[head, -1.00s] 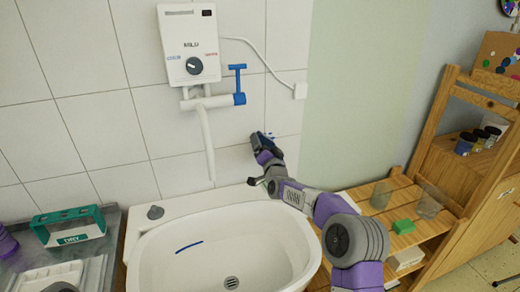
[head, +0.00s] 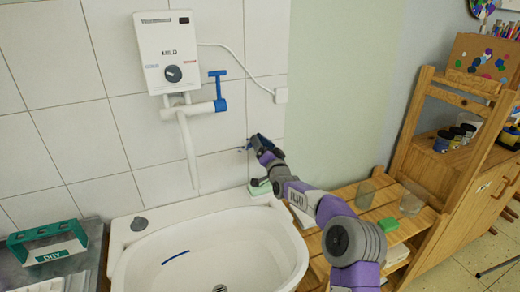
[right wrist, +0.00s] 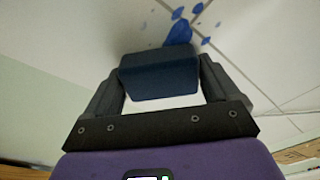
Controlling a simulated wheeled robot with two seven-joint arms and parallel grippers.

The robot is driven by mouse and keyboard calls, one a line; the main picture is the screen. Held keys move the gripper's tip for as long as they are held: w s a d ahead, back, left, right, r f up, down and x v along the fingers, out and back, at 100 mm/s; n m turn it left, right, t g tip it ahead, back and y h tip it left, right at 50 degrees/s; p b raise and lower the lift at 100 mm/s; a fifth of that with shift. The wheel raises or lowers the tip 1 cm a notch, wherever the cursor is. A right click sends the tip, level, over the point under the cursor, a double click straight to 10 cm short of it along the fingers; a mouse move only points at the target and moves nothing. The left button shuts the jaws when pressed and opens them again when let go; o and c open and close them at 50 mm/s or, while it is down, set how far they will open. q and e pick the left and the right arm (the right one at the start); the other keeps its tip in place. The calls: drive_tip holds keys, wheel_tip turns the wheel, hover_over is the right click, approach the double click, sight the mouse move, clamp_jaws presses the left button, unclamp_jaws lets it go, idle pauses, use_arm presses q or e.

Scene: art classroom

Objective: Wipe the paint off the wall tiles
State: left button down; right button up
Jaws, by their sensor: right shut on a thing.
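My right gripper (head: 258,145) is at the white wall tiles (head: 215,118), right of the water heater's spout and above the sink's back right corner. It is shut on a dark blue block (right wrist: 160,75), which shows between the fingers in the right wrist view. The block is at or very close to the wall; contact is hard to tell. Blue paint splotches (right wrist: 178,33) show on the tiles just beyond the block. In the head view a small bit of blue paint (head: 242,149) shows left of the gripper. My left gripper is out of view.
A white sink (head: 215,245) with a blue streak inside lies below. A green and white sponge (head: 260,188) sits on its back right corner. A water heater (head: 167,50) with a blue-handled tap hangs left. A wooden shelf (head: 345,195) with glasses and a green block stands right.

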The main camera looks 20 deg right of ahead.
sight(233, 146)
drive_tip(key=shift+w+a, duration=0.1)
drive_tip(key=shift+a, duration=0.25)
drive_tip(key=shift+s+a, duration=0.15)
drive_tip(key=shift+a, duration=2.4)
drive_tip(key=shift+s+a, duration=0.1)
drive_tip(key=shift+a, duration=2.4)
drive_tip(key=shift+d+r, duration=0.1)
drive_tip(key=shift+r, duration=0.35)
drive_tip(key=shift+w+d+f, duration=0.1)
drive_tip(key=shift+d, duration=2.5)
drive_tip(key=shift+w+d+f, duration=0.1)
drive_tip(key=shift+d, duration=2.5)
drive_tip(key=shift+d+r, duration=0.1)
drive_tip(key=shift+r, duration=0.1)
drive_tip(key=shift+s+a, duration=0.2)
drive_tip(key=shift+a, duration=5.2)
